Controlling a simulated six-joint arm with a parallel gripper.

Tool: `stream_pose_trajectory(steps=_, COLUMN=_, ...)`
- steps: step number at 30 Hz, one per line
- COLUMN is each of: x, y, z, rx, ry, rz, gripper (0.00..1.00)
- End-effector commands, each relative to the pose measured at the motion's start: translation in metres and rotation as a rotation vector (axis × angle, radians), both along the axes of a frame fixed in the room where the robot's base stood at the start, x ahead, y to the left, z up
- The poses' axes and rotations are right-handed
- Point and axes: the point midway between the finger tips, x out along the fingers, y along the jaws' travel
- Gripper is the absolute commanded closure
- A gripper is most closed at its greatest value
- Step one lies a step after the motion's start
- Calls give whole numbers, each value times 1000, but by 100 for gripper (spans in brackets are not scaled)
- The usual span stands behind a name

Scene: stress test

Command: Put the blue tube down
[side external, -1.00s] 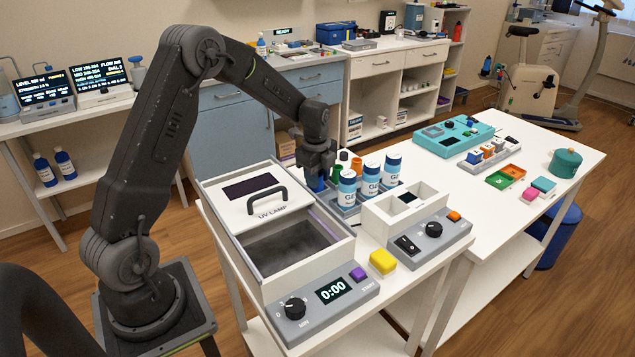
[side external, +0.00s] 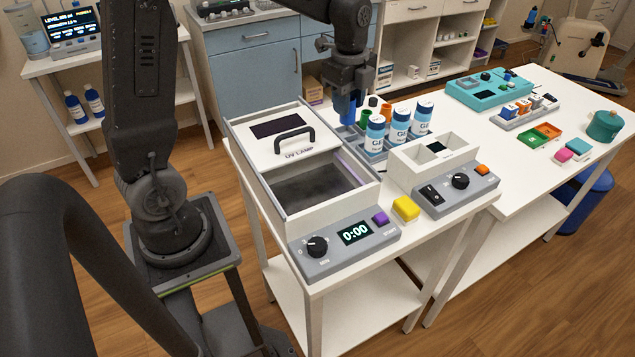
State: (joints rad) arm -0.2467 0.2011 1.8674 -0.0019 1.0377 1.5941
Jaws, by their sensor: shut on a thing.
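My gripper (side external: 348,90) points down and is shut on the blue tube (side external: 345,109), which hangs upright below the fingers.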

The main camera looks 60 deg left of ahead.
Motion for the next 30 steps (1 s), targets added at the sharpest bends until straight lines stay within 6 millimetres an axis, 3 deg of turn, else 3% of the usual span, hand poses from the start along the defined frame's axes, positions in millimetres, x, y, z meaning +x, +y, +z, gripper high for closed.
stream_pose_trajectory(steps=1, x=-17, y=-19, z=3, rx=1, ry=-3, rz=-8, gripper=90)
stream_pose_trajectory(steps=6, x=-70, y=-62, z=3, rx=0, ry=-1, rz=-6, gripper=90)
stream_pose_trajectory(steps=12, x=-109, y=-85, z=-2, rx=1, ry=1, rz=-2, gripper=90)
stream_pose_trajectory(steps=18, x=-120, y=-89, z=-26, rx=1, ry=9, rz=0, gripper=90)
stream_pose_trajectory(steps=24, x=-119, y=-89, z=-59, rx=0, ry=8, rz=1, gripper=90)
stream_pose_trajectory(steps=30, x=-119, y=-89, z=-79, rx=0, ry=8, rz=1, gripper=90)
